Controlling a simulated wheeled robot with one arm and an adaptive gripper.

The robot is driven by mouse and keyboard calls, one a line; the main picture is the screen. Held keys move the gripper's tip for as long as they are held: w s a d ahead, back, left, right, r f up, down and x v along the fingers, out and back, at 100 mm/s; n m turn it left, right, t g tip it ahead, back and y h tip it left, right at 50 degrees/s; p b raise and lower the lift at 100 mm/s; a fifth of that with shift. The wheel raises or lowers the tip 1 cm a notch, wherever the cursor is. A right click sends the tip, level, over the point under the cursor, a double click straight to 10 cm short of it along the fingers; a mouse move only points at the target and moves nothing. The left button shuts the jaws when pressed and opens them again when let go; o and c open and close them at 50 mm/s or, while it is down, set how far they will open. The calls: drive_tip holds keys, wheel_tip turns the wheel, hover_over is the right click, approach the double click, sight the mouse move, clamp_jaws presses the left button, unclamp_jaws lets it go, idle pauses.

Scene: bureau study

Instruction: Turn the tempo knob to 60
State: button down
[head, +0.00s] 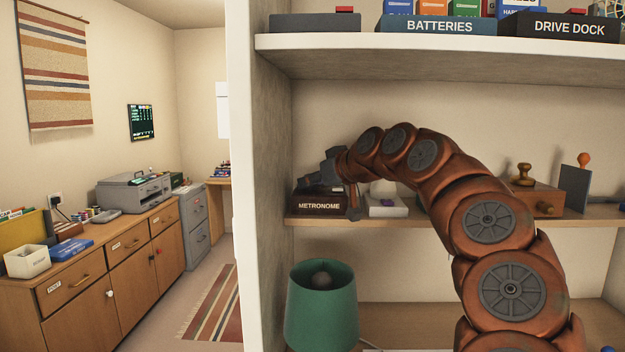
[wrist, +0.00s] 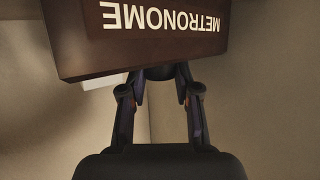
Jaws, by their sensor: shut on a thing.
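The metronome (head: 319,208) is a dark brown box with a white METRONOME label, standing on the middle shelf at its left end. In the wrist view the metronome (wrist: 165,45) appears upside down across the top. My gripper (head: 322,176) reaches over it from the right, its jaws at the top of the box. In the wrist view its two fingers (wrist: 160,80) run up to a dark rounded part, likely the tempo knob (wrist: 160,73), and are shut on it. The box edge hides the fingertips. No scale, pointer or number can be read in either view.
A small pale device (head: 386,204) stands close right of the metronome. A wooden box (head: 540,200) with a stamp on top is farther right. The upper shelf (head: 420,42) lies above my arm, and a green lamp (head: 321,305) stands below. The shelf's upright is close at left.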

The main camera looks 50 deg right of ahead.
drive_tip(key=shift+d+r+n+y+p, duration=0.15)
drive_tip(key=shift+n+y+p, duration=0.5)
drive_tip(key=shift+n+y, duration=0.55)
drive_tip(key=shift+n+y+p, duration=0.5)
drive_tip(key=shift+y+p, duration=0.2)
drive_tip(key=shift+y, duration=0.1)
drive_tip(key=shift+n+y+p, duration=0.4)
drive_tip(key=shift+y, duration=0.1)
drive_tip(key=c, duration=0.8)
unclamp_jaws()
drive_tip(key=v, duration=1.2)
